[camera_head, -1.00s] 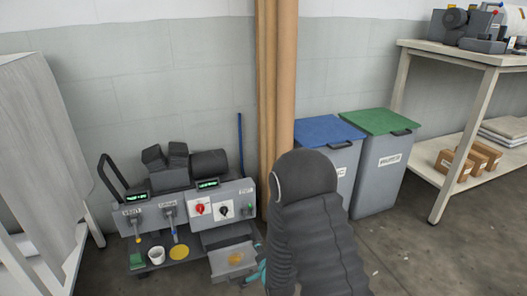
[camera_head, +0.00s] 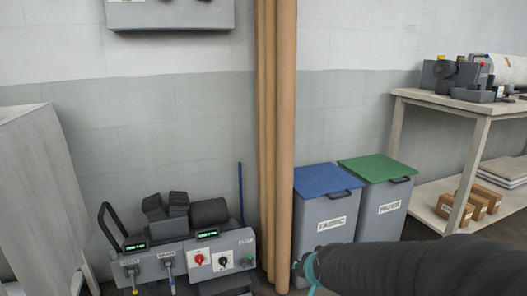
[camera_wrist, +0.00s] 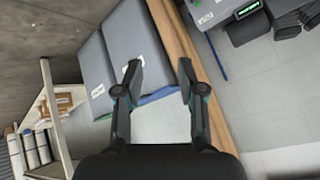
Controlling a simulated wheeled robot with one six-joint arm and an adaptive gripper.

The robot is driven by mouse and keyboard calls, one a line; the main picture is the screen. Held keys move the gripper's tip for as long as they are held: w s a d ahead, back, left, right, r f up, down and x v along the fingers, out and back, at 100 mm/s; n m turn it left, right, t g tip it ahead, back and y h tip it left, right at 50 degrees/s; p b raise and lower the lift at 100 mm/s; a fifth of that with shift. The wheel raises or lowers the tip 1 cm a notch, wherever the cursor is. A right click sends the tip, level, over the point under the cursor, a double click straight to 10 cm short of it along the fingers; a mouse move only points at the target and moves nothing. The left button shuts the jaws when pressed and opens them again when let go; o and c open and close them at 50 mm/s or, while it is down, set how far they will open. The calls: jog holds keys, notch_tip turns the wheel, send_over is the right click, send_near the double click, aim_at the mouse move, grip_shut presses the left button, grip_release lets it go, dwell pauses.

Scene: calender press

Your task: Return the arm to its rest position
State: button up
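My arm reaches in from the right edge of the head view, with my gripper (camera_head: 308,270) at its left end, in front of the blue-lidded bin. In the wrist view my gripper (camera_wrist: 160,82) shows two fingers spread wide with nothing between them. The calender press (camera_head: 185,255) stands low at the left in the head view, with two green displays and a red knob. It also shows at the top right of the wrist view (camera_wrist: 250,22). My gripper is right of the press and apart from it.
A blue-lidded bin (camera_head: 325,215) labelled FABRIC and a green-lidded bin (camera_head: 385,205) labelled PAPER stand behind my arm. Brown posts (camera_head: 275,140) rise beside the press. A shelf table (camera_head: 455,107) with boxes is at the right, a pale cabinet (camera_head: 35,190) at the left.

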jog(key=s+d+r+n+g, duration=0.1)
jog(key=s+r, duration=0.2)
jog(key=s, duration=0.4)
jog(key=s+d+r+n+g+p, duration=0.1)
jog(key=s+d+r, duration=0.1)
jog(key=s, duration=0.4)
jog(key=s+d+r+n+h+p, duration=0.1)
jog(key=s+d+r+n, duration=0.1)
jog(key=s+r, duration=0.2)
jog(key=s, duration=0.3)
jog(key=shift+s+d+r+g, duration=0.2)
jog(key=shift+s+g, duration=0.1)
jog(key=shift+g, duration=0.1)
jog(key=shift+a, duration=0.1)
